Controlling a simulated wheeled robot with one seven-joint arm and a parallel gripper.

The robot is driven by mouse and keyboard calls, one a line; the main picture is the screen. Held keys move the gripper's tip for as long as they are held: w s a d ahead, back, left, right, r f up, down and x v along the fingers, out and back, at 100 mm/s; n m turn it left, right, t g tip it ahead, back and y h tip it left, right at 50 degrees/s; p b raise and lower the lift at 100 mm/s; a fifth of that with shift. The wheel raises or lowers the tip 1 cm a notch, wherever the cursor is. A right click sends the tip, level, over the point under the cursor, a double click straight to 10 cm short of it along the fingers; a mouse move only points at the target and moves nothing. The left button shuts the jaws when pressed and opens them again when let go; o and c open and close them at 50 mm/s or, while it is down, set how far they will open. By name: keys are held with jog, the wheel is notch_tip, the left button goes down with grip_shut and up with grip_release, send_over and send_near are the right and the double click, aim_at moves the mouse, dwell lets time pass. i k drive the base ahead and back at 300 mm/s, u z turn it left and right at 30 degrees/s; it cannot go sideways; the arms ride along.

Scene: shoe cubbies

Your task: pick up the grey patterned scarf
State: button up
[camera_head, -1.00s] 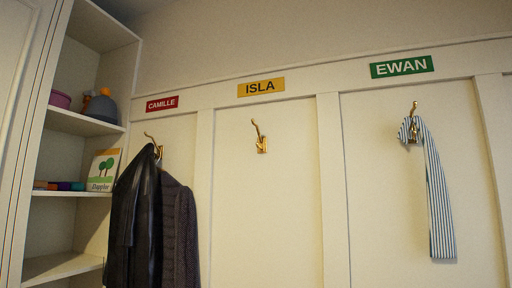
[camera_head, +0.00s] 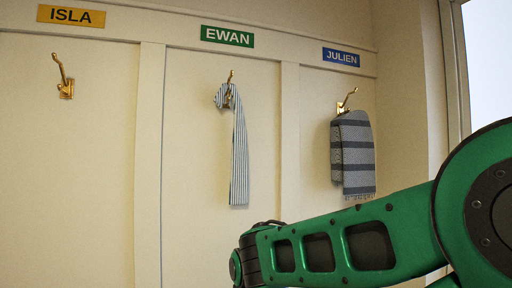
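A grey scarf with dark stripes and a fringed lower edge (camera_head: 352,155) hangs from the brass hook (camera_head: 347,101) under the blue JULIEN sign, at the right of the wall. My green arm reaches in from the right edge, below the scarf, and its far end lies left of the scarf in the picture. My gripper itself does not show.
A blue and white striped scarf (camera_head: 239,150) hangs on the hook under the green EWAN sign (camera_head: 227,36). The hook (camera_head: 64,77) under the yellow ISLA sign (camera_head: 71,16) is bare. A bright window (camera_head: 488,60) is at the right.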

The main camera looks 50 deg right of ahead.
aim_at(353, 155)
jog(key=z, duration=2.1)
